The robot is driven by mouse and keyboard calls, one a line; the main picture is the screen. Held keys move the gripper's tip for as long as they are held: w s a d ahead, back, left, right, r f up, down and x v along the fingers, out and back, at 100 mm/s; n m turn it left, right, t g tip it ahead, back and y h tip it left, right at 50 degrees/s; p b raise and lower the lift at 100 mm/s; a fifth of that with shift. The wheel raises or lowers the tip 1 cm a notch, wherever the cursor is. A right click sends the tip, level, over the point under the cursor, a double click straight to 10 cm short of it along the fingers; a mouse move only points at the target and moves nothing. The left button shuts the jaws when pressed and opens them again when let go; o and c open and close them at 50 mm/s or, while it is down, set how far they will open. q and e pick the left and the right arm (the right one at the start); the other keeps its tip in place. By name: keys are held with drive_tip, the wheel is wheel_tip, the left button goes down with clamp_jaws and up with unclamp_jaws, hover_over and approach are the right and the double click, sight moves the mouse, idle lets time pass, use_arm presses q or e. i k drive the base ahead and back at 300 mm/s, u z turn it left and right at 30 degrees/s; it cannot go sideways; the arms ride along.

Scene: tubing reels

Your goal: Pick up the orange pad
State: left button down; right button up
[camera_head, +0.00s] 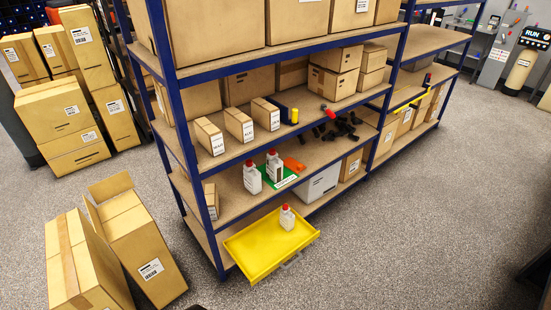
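The orange pad (294,164) lies on the middle shelf of the blue-framed rack. It is behind and to the right of a green pad (286,183), and a bottle in front may hide part of its left side. White bottles with red caps stand near it: one (252,179) to the left and one (276,170) on the green pad. Neither of my grippers shows in the head view.
A yellow tray (245,252) juts out low at the front, with a white bottle (287,219) in it. Cardboard boxes (140,245) stand on the floor at the left. A white box (318,184) sits right of the pads. Open grey floor (440,220) lies at the right.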

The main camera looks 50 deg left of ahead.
sight(291, 164)
drive_tip(key=u, duration=0.65)
drive_tip(key=i, duration=1.35)
drive_tip(key=u, duration=1.1)
